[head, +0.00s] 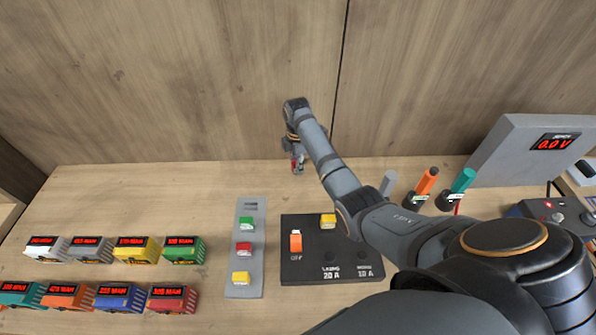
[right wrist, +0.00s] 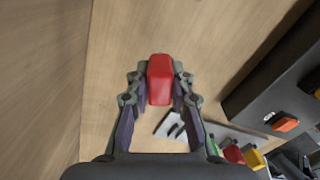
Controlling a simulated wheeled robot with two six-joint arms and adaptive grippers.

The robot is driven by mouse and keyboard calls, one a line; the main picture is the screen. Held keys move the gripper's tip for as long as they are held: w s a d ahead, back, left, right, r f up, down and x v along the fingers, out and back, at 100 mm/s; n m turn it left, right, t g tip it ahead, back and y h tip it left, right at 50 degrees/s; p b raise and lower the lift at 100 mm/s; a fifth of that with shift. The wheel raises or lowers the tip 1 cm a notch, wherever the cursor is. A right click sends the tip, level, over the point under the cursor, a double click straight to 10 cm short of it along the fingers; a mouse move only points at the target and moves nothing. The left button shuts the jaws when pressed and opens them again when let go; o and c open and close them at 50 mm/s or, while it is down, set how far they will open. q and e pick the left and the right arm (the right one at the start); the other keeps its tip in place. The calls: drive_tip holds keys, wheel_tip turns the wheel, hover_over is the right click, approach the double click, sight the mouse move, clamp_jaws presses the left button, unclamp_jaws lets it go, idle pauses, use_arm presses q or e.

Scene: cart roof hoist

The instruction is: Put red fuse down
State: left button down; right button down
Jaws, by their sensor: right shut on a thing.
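My right gripper (head: 297,167) is near the back edge of the table, beyond the black panel. It is shut on a red fuse (right wrist: 160,80), held between the two fingers over bare wood in the right wrist view. A grey fuse strip (head: 248,290) lies on the table, left of the panel. It carries a green fuse (head: 246,223), another red fuse (head: 244,249) and a yellow fuse (head: 240,278). Whether the held fuse touches the table cannot be told. My left gripper is not in view.
The black panel (head: 300,272) has an orange switch (head: 296,241) and a yellow fuse (head: 328,221). Several coloured blocks with displays (head: 137,250) stand at left. Orange (head: 427,181) and teal (head: 462,181) probes and a meter (head: 515,150) stand at right. The back left table is clear.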

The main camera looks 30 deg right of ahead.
drive_tip(key=shift+w+d+f, duration=0.2)
drive_tip(key=shift+f, duration=0.1)
wheel_tip(320, 180, down, 3)
drive_tip(key=shift+d+f, duration=0.1)
drive_tip(key=shift+d, duration=0.05)
drive_tip(key=shift+f, duration=0.25)
drive_tip(key=c, duration=1.2)
unclamp_jaws()
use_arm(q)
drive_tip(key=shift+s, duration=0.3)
use_arm(e)
drive_tip(key=shift+w, duration=0.1)
drive_tip(key=shift+r, duration=0.35)
wheel_tip(320, 180, up, 11)
drive_tip(key=shift+r+b, duration=0.1)
drive_tip(key=shift+b, duration=0.7)
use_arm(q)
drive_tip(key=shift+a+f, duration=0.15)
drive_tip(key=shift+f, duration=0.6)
use_arm(e)
drive_tip(key=shift+r, duration=0.2)
